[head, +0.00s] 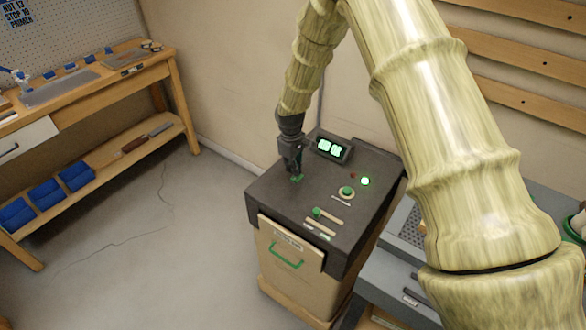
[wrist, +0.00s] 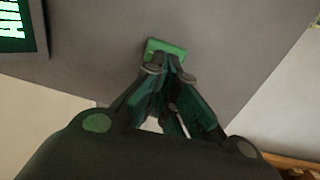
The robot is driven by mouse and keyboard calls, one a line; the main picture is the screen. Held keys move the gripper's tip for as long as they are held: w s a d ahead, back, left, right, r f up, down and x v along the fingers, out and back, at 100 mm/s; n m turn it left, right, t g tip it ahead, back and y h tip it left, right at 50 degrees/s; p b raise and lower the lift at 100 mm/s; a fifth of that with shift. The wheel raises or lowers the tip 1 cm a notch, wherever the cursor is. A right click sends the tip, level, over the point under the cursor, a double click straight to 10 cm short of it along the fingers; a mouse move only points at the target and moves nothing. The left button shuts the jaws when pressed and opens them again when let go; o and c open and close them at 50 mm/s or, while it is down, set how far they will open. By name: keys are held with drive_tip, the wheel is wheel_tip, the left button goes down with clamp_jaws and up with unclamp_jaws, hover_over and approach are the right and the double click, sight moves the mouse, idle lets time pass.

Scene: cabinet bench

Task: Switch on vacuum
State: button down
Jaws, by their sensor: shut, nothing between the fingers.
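A tan cabinet (head: 290,262) with a dark top panel (head: 270,195) stands in the middle of the head view. A small green rectangular part (head: 298,178) sits on the panel's left side; it also shows in the wrist view (wrist: 168,46). My gripper (head: 293,170) points down at this green part with its fingers shut and empty. In the wrist view, the fingertips (wrist: 167,68) overlap the green part's near edge; I cannot tell whether they press it. No label reading "vacuum" is legible.
The panel also has a lit green display (head: 331,148), a glowing green lamp (head: 365,181), a small red light (head: 352,175), a green round knob (head: 347,191) and a green-knobbed slider (head: 317,212). A wooden workbench (head: 90,95) stands left; open floor lies between.

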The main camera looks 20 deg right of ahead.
wheel_tip(320, 180, up, 3)
drive_tip(key=shift+w+d+f+p, duration=0.1)
drive_tip(key=shift+d+f+p, duration=0.1)
drive_tip(key=shift+p, duration=0.4)
wheel_tip(320, 180, up, 10)
drive_tip(key=d+b, duration=0.1)
drive_tip(key=b, duration=0.2)
drive_tip(key=shift+w, duration=0.45)
